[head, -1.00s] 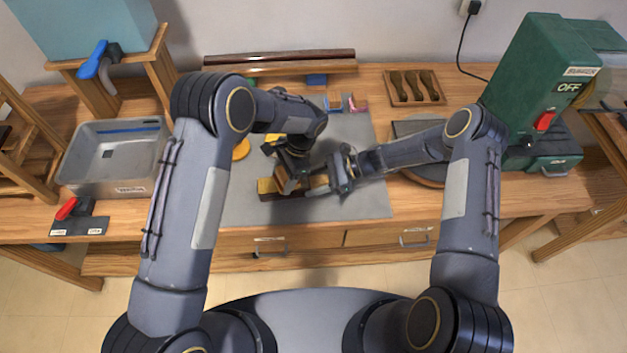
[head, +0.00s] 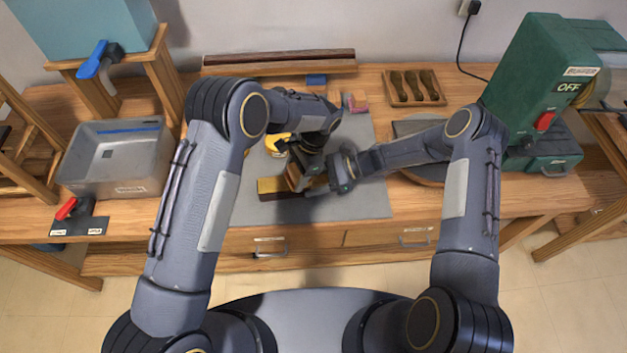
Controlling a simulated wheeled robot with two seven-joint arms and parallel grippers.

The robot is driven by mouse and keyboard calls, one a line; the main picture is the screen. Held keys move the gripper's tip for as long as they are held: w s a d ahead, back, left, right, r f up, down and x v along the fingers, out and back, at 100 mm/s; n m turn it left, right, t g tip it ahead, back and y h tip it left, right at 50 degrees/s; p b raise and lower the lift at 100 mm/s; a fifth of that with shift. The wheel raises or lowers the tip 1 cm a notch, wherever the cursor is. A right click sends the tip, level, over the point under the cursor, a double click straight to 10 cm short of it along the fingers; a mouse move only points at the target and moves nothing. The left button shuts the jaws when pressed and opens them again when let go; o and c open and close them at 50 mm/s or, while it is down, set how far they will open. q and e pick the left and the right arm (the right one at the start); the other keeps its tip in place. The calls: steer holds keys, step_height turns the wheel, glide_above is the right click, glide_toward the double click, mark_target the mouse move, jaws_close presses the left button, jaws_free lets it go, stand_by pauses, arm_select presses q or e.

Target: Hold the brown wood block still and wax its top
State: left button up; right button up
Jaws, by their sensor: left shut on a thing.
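The brown wood block (head: 289,194) lies on the grey mat, with a dark brown front edge and a yellowish area (head: 268,185) at its left end. I cannot tell if that area is a coating or a separate piece. My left gripper (head: 297,177) points down over the block, shut on a small tan-brown piece (head: 292,178), probably the wax, at or just above the top. My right gripper (head: 332,183) is at the block's right end. Its fingers are mostly hidden, so their grip is unclear.
The grey mat (head: 355,207) is clear at its front and right. Small coloured blocks (head: 356,101) and a yellow item (head: 277,143) lie behind my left gripper. A grey tray (head: 113,170) stands left, a green buffer machine (head: 535,85) right, and a slotted wooden holder (head: 413,88) behind.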

mark_target(291, 167)
arm_select(q)
steer(key=shift+a+r, duration=0.1)
steer(key=shift+r, duration=3)
steer(key=shift+w+f, duration=0.7)
steer(key=shift+f, duration=0.25)
steer(key=shift+f, duration=0.1)
steer(key=shift+f, duration=1.8)
steer(key=shift+f, duration=0.6)
